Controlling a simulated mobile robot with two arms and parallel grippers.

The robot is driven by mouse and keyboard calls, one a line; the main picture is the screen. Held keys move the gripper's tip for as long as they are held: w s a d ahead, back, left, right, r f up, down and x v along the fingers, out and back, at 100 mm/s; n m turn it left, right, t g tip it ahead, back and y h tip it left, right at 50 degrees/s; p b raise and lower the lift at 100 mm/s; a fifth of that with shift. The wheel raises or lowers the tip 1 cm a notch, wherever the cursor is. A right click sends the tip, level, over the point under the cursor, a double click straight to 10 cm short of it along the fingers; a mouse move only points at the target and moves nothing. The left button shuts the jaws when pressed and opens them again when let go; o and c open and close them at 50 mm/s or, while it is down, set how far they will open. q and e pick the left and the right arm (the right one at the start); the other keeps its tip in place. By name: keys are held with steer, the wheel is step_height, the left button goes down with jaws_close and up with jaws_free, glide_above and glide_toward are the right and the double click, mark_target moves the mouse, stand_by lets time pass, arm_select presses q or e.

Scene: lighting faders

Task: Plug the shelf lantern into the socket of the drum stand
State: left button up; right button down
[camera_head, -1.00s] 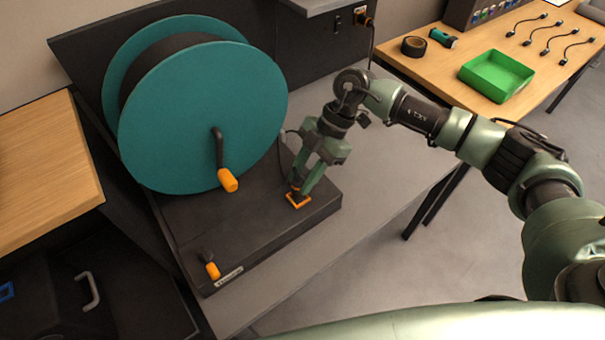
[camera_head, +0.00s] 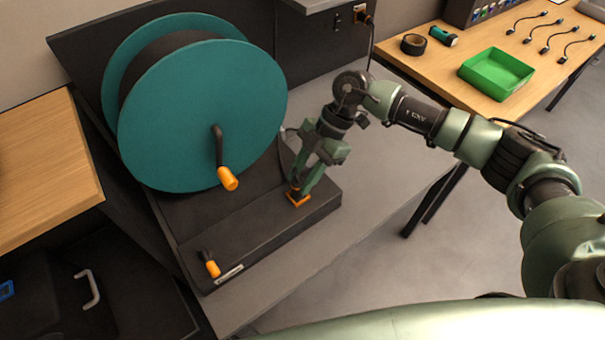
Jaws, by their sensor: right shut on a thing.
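The teal cable drum (camera_head: 205,120) stands on its black drum stand (camera_head: 250,235). A socket with an orange rim (camera_head: 299,199) sits on top of the stand near its right end. My right gripper (camera_head: 298,187) points down right over this socket, shut on a small dark plug. The fingers mostly hide the plug, so I cannot tell how deep it sits. A thin dark cable (camera_head: 279,140) hangs between the drum and the gripper. The shelf (camera_head: 312,4) shows only in part at the top, and no lantern is visible. My left gripper is out of view.
The drum has an orange-handled crank (camera_head: 228,179); a small orange-tipped lever (camera_head: 212,268) is on the stand's front left. The grey bench (camera_head: 375,175) is clear right of the stand. A green tray (camera_head: 496,75), tape roll and short cables lie on the wooden table.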

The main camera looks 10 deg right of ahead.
steer(key=shift+f, duration=0.45)
stand_by(1.1)
steer(key=c, duration=0.9)
jaws_free()
steer(key=shift+c, duration=0.2)
